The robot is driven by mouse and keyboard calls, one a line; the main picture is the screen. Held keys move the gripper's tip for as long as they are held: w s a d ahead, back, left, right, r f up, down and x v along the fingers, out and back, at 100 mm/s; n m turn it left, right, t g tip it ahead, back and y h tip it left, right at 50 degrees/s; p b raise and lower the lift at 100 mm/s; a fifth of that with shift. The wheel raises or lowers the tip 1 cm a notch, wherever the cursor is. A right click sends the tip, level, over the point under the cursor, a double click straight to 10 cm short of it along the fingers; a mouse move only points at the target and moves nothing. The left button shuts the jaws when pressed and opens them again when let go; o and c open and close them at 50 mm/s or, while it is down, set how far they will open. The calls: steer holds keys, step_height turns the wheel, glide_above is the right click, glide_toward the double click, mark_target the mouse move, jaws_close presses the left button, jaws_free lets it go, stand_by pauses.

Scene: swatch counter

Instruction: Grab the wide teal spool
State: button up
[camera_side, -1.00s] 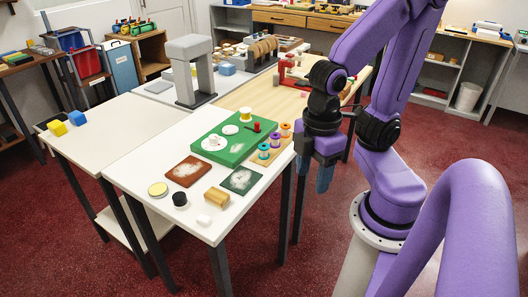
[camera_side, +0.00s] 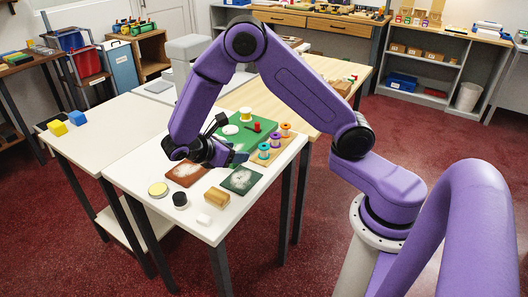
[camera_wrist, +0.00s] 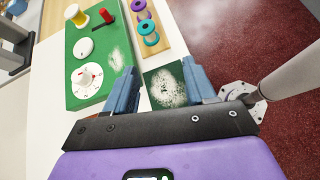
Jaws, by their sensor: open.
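The teal spool (camera_side: 264,151) stands at the near end of a row of spools on a wooden strip (camera_side: 257,160), beside the green board. In the wrist view the teal spool (camera_wrist: 151,39) is beyond my fingertips, near top centre. My gripper (camera_side: 240,157) is over the white table, just left of the teal spool in the side view. In the wrist view my gripper (camera_wrist: 158,67) has its blue fingers apart with nothing held between them. The fingers do not touch the spool.
A purple spool (camera_side: 275,139) and an orange spool (camera_side: 285,129) stand behind the teal one. The green board (camera_wrist: 99,52) carries a dial, a yellow spool and a red peg. A dark green speckled swatch (camera_side: 240,181) lies below the gripper. A wooden block (camera_side: 216,197) is nearer.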

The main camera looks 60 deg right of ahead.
mark_target(267, 147)
steer(key=d+f, duration=0.2)
steer(key=d, duration=0.2)
steer(key=w+d+f+h, duration=0.1)
steer(key=d+f, duration=0.2)
steer(key=d, duration=0.2)
steer(key=d+f+h, duration=0.1)
steer(key=d+f, duration=0.1)
steer(key=d, duration=0.2)
steer(key=shift+w+d+f+n+g, duration=0.15)
steer(key=shift+d+f+n+g, duration=0.15)
steer(key=shift+d+n+g, duration=0.1)
steer(key=shift+f+x, duration=0.15)
steer(key=shift+x, duration=1.2)
steer(key=shift+f+x, duration=0.15)
steer(key=shift+x, duration=1.15)
steer(key=shift+a, duration=0.1)
steer(key=c, duration=0.7)
